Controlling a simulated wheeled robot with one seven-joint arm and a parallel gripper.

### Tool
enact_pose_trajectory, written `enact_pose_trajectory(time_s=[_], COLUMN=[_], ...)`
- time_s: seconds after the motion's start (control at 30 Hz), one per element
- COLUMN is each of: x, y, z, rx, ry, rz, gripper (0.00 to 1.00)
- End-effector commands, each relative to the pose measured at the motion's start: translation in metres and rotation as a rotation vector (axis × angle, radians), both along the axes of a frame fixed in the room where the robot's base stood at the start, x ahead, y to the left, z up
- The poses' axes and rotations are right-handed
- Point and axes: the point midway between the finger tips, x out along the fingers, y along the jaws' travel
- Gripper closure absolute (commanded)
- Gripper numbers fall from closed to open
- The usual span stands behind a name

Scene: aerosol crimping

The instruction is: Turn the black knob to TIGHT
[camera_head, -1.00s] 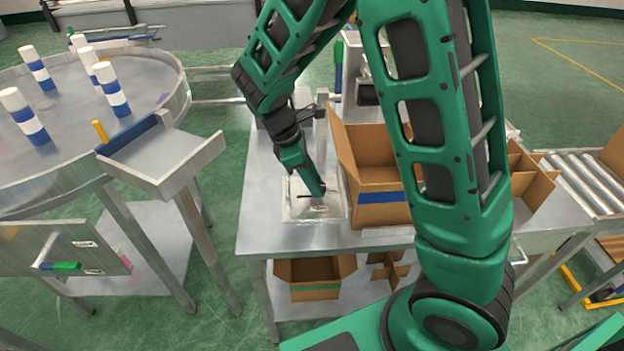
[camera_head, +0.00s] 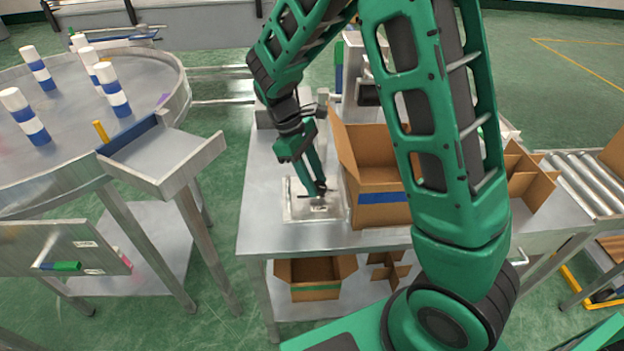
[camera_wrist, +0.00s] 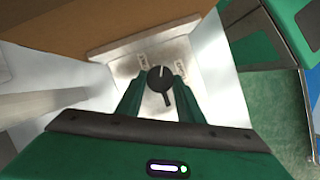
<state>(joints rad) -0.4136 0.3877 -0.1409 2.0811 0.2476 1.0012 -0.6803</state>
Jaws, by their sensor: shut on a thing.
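The black knob (camera_wrist: 160,79) sits on a pale plate (camera_wrist: 118,68) in the wrist view. Its white line points up in the picture, between two small labels too small to read, and its dark tail points down. My gripper (camera_wrist: 158,84) has one finger on each side of the knob and is shut on it. In the head view, my gripper (camera_head: 318,191) reaches down to the plate (camera_head: 296,212) on the metal table, where its fingers partly hide the knob.
An open cardboard box (camera_head: 378,213) with a blue stripe stands close to the right of the plate. A round table (camera_head: 70,105) with several white-and-blue cans is at the left. The table top (camera_head: 262,215) left of the plate is clear.

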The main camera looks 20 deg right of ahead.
Motion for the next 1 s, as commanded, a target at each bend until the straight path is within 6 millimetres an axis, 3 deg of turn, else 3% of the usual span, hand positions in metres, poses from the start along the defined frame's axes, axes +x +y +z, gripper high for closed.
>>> enact_pose_trajectory(time_s=[0.5,1.0], x=[0.0063,0.0067], y=[-0.0049,-0.0055], z=[0.0015,0.0015], rx=[0.002,0.002], ry=[-0.011,-0.013], rz=[-0.364,-0.441], gripper=[0.89,0.89])
